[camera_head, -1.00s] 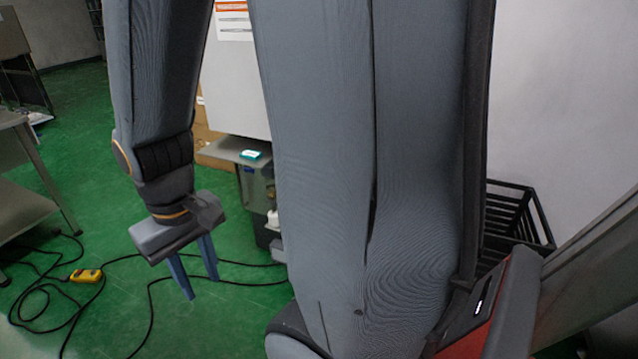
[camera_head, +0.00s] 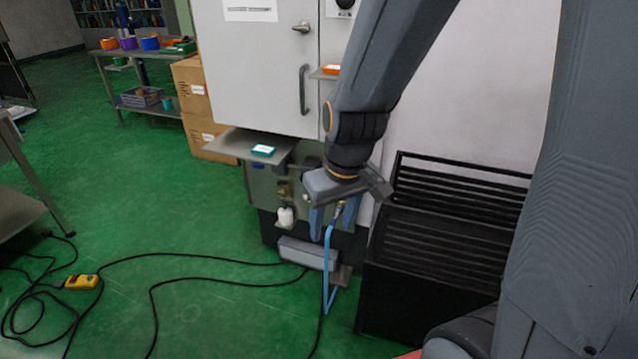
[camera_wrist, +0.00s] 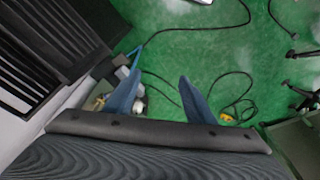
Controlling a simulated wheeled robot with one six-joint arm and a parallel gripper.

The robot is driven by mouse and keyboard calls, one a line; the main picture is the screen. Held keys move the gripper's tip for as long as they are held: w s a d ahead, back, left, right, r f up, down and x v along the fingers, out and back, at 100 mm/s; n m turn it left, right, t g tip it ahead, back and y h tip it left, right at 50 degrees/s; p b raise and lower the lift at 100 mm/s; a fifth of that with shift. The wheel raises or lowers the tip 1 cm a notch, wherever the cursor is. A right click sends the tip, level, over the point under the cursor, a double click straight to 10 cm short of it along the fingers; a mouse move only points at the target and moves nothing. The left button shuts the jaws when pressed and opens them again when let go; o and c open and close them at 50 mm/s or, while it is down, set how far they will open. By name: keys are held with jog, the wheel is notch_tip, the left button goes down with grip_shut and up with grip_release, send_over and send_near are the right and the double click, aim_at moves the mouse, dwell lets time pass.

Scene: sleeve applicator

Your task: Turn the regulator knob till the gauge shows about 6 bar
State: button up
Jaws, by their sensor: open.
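My gripper (camera_head: 333,226) is open and empty, pointing down in front of the lower part of the grey machine cabinet (camera_head: 252,75). In the wrist view both blue fingers (camera_wrist: 160,80) are spread with green floor between them. Left of the gripper, in the head view, are small brass fittings (camera_head: 283,188) and a white bowl-like part (camera_head: 285,216) on the machine's lower front. A brass fitting with a blue hose (camera_head: 328,270) shows by the fingers. I cannot make out the regulator knob or the gauge reading; my gripper and arm cover part of this area.
A grey shelf (camera_head: 222,146) bearing a small teal box (camera_head: 263,150) juts out above the fittings. A black slatted crate (camera_head: 440,250) stands close on the right. Black cables and a yellow box (camera_head: 82,282) lie on the green floor, otherwise open at left.

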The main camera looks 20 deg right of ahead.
jog(key=w+a+f+n+t+h+b, duration=0.1)
jog(key=w+a+f+n+t+b, duration=0.2)
jog(key=w, duration=0.6)
jog(key=w+f+n+t+b, duration=0.2)
jog(key=w+f+n, duration=0.15)
jog(key=w, duration=0.55)
jog(key=w+a+f+n+t+h+b, duration=0.1)
jog(key=w+a+f+n+t+b, duration=0.15)
jog(key=w+f, duration=0.45)
jog(key=w+d+f+n+t+h+b, duration=0.2)
jog(key=w+d+n+h+b, duration=0.2)
jog(key=w, duration=0.4)
jog(key=w+d+f+n+t+h+b, duration=0.3)
jog(key=w+d+n+h+b, duration=0.1)
jog(key=w, duration=0.4)
jog(key=shift+f+h+b, duration=0.15)
jog(key=shift+h+b, duration=0.45)
jog(key=shift+b, duration=0.65)
jog(key=c, duration=1.1)
jog(key=shift+o, duration=0.2)
jog(key=shift+s+p, duration=0.1)
jog(key=shift+p, duration=0.2)
